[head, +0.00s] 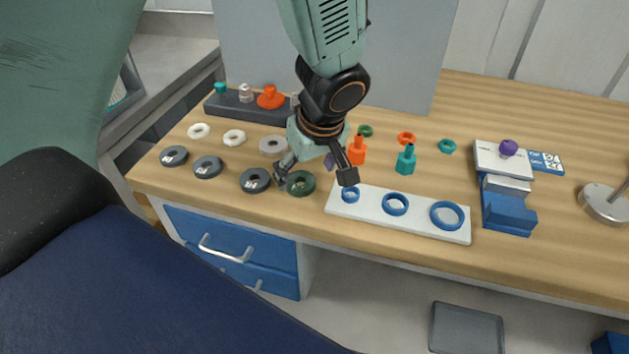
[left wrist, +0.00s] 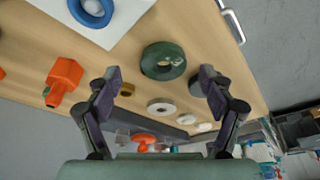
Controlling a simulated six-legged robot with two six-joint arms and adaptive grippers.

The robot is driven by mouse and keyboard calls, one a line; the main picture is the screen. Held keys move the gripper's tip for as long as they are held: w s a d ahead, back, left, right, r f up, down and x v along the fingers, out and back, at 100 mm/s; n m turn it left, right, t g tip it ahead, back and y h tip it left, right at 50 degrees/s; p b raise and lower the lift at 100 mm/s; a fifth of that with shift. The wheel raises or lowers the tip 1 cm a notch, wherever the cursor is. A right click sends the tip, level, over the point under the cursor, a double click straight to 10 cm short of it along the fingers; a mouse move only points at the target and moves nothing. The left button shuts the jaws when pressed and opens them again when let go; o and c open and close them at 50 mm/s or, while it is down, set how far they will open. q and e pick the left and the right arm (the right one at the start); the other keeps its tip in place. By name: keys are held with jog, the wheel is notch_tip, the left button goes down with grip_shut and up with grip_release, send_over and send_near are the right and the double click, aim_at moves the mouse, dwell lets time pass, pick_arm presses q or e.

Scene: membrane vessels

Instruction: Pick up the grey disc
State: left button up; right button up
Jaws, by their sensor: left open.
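My left gripper (head: 315,178) is open and empty, over a dark green disc (head: 295,190). In the left wrist view this green disc (left wrist: 150,68) lies ahead between the open fingertips (left wrist: 160,75). My right gripper is not in view.
Cream rings (head: 191,132) lie behind the dark discs. A white board (head: 420,220) with blue rings stands right of the gripper. Orange (head: 358,153) and teal (head: 405,164) pegged pieces stand close behind. A dark rack (head: 228,109) is at the back left.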

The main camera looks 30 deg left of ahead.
pick_arm(q)
jog(key=shift+w+f, duration=0.15)
jog(key=shift+f, duration=0.6)
jog(key=shift+a+f+b, duration=0.25)
jog(key=shift+a+b, duration=0.05)
jog(key=shift+a, duration=0.05)
jog(key=shift+s+a+f, duration=0.1)
jog(key=shift+s+a, duration=0.1)
jog(key=shift+a, duration=0.4)
jog(key=shift+w+d, duration=0.1)
jog(key=shift+d, duration=0.4)
jog(key=shift+c, duration=1.3)
jog(key=shift+w+a, duration=0.1)
jog(key=c, duration=0.3)
jog(key=shift+a, duration=0.3)
jog(key=c, duration=0.3)
jog(key=shift+d, duration=0.35)
jog(key=c, duration=0.4)
jog(key=shift+a, duration=0.15)
